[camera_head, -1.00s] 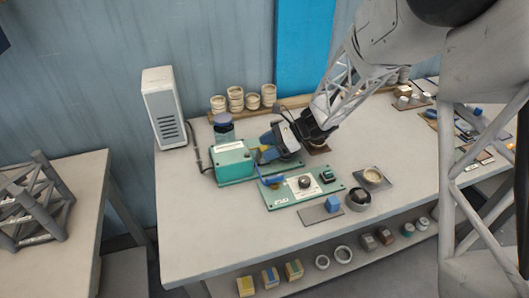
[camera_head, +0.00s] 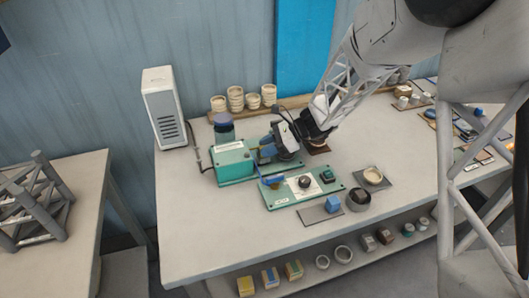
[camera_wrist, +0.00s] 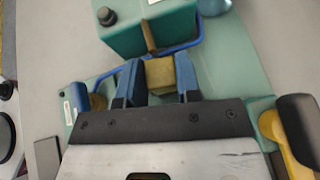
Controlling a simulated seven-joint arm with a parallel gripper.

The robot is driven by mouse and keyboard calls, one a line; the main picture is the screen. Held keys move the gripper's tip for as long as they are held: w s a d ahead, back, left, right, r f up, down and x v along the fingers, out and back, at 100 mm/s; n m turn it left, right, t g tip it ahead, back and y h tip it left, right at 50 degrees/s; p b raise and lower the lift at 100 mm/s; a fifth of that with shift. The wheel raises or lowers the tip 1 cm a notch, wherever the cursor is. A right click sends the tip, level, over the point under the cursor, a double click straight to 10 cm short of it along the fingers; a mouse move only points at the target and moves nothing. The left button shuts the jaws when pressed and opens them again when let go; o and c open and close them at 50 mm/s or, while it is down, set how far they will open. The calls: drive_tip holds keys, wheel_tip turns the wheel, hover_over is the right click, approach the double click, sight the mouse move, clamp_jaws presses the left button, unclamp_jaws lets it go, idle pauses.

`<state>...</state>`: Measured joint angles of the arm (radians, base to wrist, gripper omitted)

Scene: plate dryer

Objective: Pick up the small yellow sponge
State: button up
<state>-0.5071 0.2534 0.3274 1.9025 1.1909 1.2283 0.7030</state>
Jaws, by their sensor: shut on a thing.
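The small yellow sponge (camera_wrist: 160,75) sits between the two blue fingers of my gripper (camera_wrist: 158,82) in the wrist view. My gripper is shut on it. In the head view my gripper (camera_head: 264,158) is at the front of the green box (camera_head: 235,161), above the green base plate, and the sponge is mostly hidden there. In the wrist view a blue wire-like rail (camera_wrist: 178,49) and a brown upright piece lie just beyond the sponge. I cannot tell whether the sponge still touches the surface beneath it.
A green panel with a dark knob (camera_head: 304,182) lies in front of my gripper. A white tower unit (camera_head: 164,108) stands back left. The table's left front is clear.

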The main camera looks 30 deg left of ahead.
idle(0.4)
drive_tip(key=shift+r, duration=0.85)
wheel_tip(320, 180, up, 2)
drive_tip(key=shift+r, duration=0.1)
drive_tip(key=s+d, duration=0.3)
drive_tip(key=s, duration=0.1)
drive_tip(key=s+d, duration=0.4)
drive_tip(key=s+d+r, duration=0.1)
drive_tip(key=s+d, duration=0.2)
drive_tip(key=s, duration=0.1)
drive_tip(key=shift+s+d, duration=0.1)
drive_tip(key=shift+d, duration=0.1)
drive_tip(key=shift+d, duration=0.15)
